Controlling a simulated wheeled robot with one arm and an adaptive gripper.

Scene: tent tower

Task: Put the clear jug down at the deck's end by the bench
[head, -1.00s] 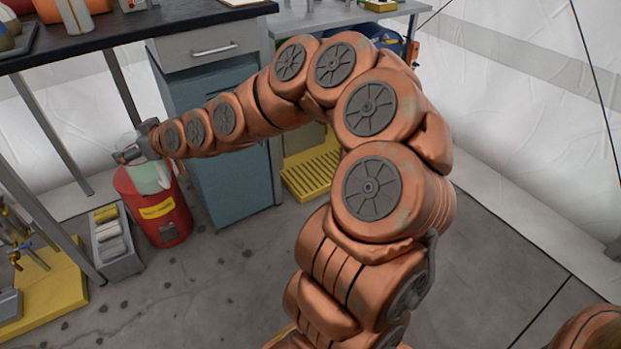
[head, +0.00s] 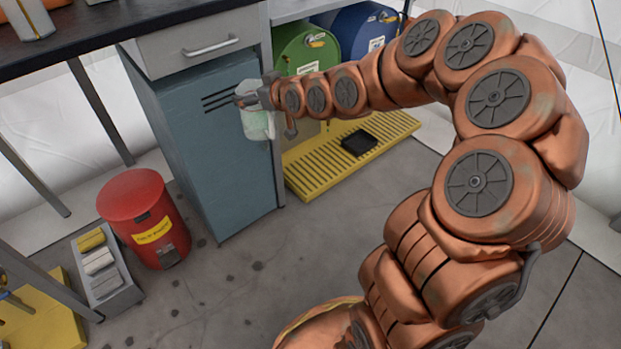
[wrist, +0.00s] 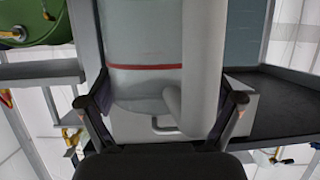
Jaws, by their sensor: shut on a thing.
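The clear jug (head: 257,124) hangs in my gripper (head: 246,97), upright, in front of the right edge of the blue cabinet. In the wrist view the jug (wrist: 143,48) is large, with a red line around it and a pale handle, between the fingers of my gripper (wrist: 160,105). My gripper is shut on it. The yellow slatted deck (head: 312,178) lies low on the floor, right of the cabinet. The jug is above the floor, near that end, apart from the deck.
A black square item (head: 358,142) lies on the deck. The blue cabinet (head: 205,150), a red bin (head: 145,215) and a grey crate (head: 105,272) stand left. Floor in front is clear.

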